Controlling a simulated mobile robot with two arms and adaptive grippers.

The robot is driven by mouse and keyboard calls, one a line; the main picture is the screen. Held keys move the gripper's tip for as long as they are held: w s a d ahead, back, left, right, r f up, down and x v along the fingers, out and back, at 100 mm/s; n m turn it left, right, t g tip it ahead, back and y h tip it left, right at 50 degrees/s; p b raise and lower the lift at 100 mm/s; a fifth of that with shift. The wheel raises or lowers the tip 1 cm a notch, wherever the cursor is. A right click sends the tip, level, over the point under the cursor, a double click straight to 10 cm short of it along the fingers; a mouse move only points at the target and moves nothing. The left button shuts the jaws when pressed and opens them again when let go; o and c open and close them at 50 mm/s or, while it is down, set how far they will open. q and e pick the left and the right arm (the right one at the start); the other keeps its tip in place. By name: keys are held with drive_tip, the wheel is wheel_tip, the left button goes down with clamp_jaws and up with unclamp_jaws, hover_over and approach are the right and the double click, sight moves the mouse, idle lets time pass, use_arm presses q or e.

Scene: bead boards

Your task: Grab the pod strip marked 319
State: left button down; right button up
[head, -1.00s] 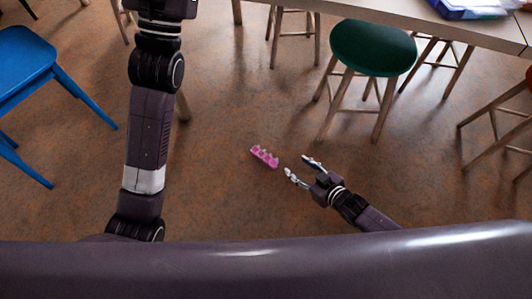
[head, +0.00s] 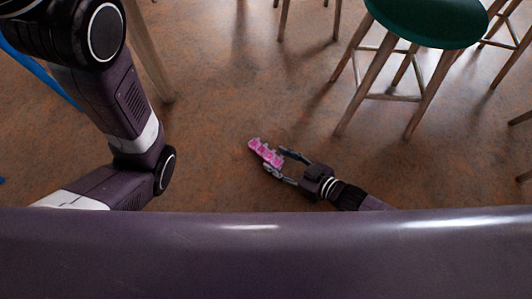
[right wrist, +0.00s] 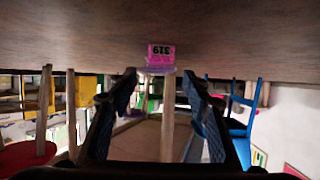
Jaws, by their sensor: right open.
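The pink pod strip (head: 262,150) lies on the brown floor, with a row of bumps along it. In the right wrist view the strip (right wrist: 161,53) shows end-on and upside down, with the number 319 on a pink label. My right gripper (head: 275,160) is open, low over the floor, with its fingertips at the near end of the strip, one on each side. In the right wrist view the strip is centred just beyond the gap between the open fingers (right wrist: 160,76). I cannot tell whether they touch it. My left gripper is out of view.
A green-topped stool (head: 428,18) with wooden legs stands at the upper right. A wooden leg (head: 148,55) stands at the upper left beside my left arm. The floor around the strip is clear.

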sight(266, 153)
drive_tip(key=b+x, duration=0.4)
drive_tip(key=x, duration=0.1)
drive_tip(key=shift+w+b, duration=0.1)
drive_tip(key=shift+b, duration=0.25)
drive_tip(key=shift+w+a, duration=0.2)
drive_tip(key=shift+a, duration=0.1)
drive_tip(key=shift+c, duration=0.4)
drive_tip(key=c, duration=1)
